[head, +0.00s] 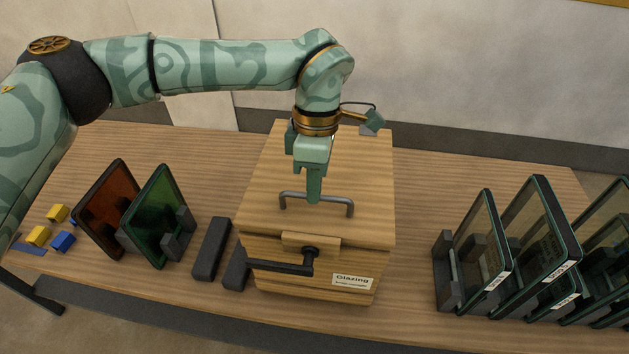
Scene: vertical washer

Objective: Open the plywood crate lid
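The plywood crate (262,245) stands at the middle of the table, with a label reading "Glazing" on its front. Its lid (370,200) lies flat and closed on top, and a grey bar handle (337,201) rises from it. A dark latch lever (285,267) sits on the crate front below a wooden block. My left gripper (314,196) points down at the middle of the handle, its near finger in front of the bar. The far finger is hidden, so I cannot tell whether it grips the bar. My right gripper is out of view.
Orange (107,207) and green (158,217) glass panes stand in holders to the left, near small yellow and blue blocks (62,241). Dark blocks (211,249) lie close to the crate's left side. Several framed panes (537,245) stand at right. Table between crate and panes is clear.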

